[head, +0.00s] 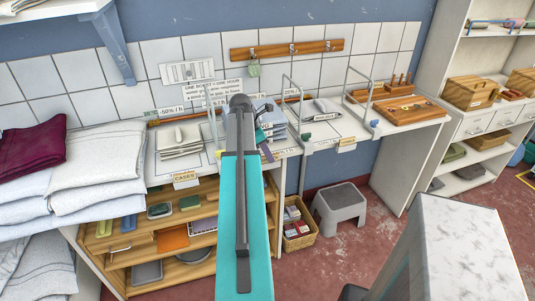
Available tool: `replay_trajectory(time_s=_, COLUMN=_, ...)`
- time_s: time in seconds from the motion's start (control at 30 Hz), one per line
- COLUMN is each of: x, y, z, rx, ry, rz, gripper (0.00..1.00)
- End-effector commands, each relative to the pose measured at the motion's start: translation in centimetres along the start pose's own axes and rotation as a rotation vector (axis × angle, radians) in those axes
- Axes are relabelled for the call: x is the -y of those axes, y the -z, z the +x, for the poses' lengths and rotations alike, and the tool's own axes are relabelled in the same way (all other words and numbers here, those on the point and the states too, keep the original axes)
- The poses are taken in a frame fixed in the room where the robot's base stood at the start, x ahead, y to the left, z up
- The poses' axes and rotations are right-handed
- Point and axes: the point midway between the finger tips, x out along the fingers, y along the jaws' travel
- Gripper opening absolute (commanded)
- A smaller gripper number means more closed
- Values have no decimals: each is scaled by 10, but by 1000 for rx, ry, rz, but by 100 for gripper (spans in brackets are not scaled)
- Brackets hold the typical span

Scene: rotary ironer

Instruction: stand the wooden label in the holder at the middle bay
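My arm reaches up the middle of the head view, and my gripper (265,142) is small and partly hidden behind it at the middle bay. I cannot tell whether its fingers are open or shut, or whether they hold anything. The middle bay (279,137) has a stack of folded bluish cloth (268,114) in it, and its front edge is partly covered by my arm. A label reading CASES (184,177) stands at the left bay's front edge. Another pale label (346,142) is at the right bay's front edge. I cannot pick out the wooden label or the middle holder for certain.
Wire dividers (295,105) rise between the bays. Folded white linen (95,165) is piled at left, with a maroon cloth (35,148) on top. A wooden tray (408,110) lies at right. A grey step stool (340,205) and a basket (299,225) stand on the floor below.

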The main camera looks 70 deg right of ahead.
Motion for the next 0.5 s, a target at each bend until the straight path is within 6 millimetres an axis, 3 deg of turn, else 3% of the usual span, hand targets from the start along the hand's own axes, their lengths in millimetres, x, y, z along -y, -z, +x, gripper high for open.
replay_trajectory(time_s=0.5, x=0, y=-1, z=-11, rx=0, ry=0, rz=0, gripper=26)
